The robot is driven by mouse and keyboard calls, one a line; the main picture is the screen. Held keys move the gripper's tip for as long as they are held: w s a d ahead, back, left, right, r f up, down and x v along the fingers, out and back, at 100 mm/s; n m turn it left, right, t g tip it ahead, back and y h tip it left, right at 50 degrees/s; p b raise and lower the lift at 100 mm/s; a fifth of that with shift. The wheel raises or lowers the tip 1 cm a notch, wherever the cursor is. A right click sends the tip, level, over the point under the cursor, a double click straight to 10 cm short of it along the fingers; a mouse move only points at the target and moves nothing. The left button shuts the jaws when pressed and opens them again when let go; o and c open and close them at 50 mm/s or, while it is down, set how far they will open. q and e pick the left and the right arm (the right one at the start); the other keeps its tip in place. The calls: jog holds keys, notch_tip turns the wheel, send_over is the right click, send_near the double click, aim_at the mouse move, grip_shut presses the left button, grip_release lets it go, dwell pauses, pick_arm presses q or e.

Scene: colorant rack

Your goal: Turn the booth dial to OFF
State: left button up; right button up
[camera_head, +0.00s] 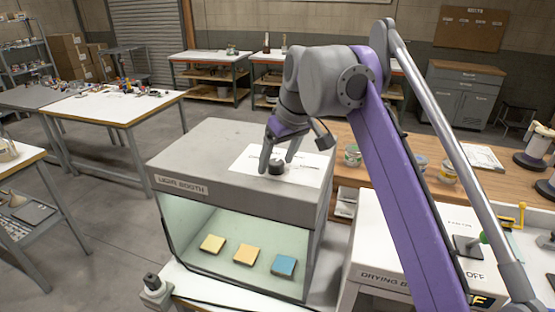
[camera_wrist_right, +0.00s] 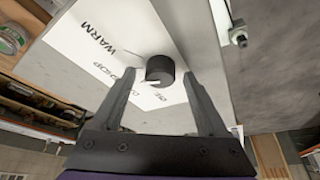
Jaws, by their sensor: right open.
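The booth dial (camera_head: 276,168) is a small dark round knob on a white label card (camera_head: 307,173) on top of the grey light booth (camera_head: 215,145). In the right wrist view the dial (camera_wrist_right: 160,70) is black with a pale pointer mark on its lower left. The card there reads WARM; other words are partly hidden, and I cannot tell which one the mark meets. My right gripper (camera_head: 279,158) is open above the dial. Its two fingers stand on either side of the dial in the right wrist view (camera_wrist_right: 161,82), with visible gaps. My left gripper is out of view.
Several coloured tiles lie inside the booth's open front. A white drying box (camera_head: 378,268) stands at the right, under my right arm. Cans (camera_head: 352,156) stand on the wooden bench behind. A table (camera_head: 118,105) with small items is at the left, with clear floor between.

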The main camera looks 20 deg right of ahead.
jog(key=shift+c, duration=0.3)
grip_shut()
jog(key=shift+r, duration=0.1)
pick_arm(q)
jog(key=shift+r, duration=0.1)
pick_arm(e)
jog(key=shift+d+r+n+y+p, duration=0.15)
jog(key=shift+n+y+p, duration=0.5)
jog(key=shift+n, duration=0.75)
jog(key=n+g+p, duration=0.1)
jog(key=n, duration=0.1)
jog(key=shift+w+n+y, duration=0.15)
jog(key=shift+n+y, duration=0.1)
jog(key=shift+n, duration=0.15)
jog(key=n+g, duration=0.1)
jog(key=n, duration=0.1)
jog(key=n+g+y, duration=0.1)
jog(key=n, duration=0.2)
jog(key=shift+w, duration=0.1)
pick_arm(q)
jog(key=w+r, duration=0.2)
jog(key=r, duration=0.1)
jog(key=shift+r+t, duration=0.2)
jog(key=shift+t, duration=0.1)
pick_arm(e)
jog(key=n+g, duration=0.2)
jog(key=n, duration=0.3)
jog(key=shift+n, duration=0.3)
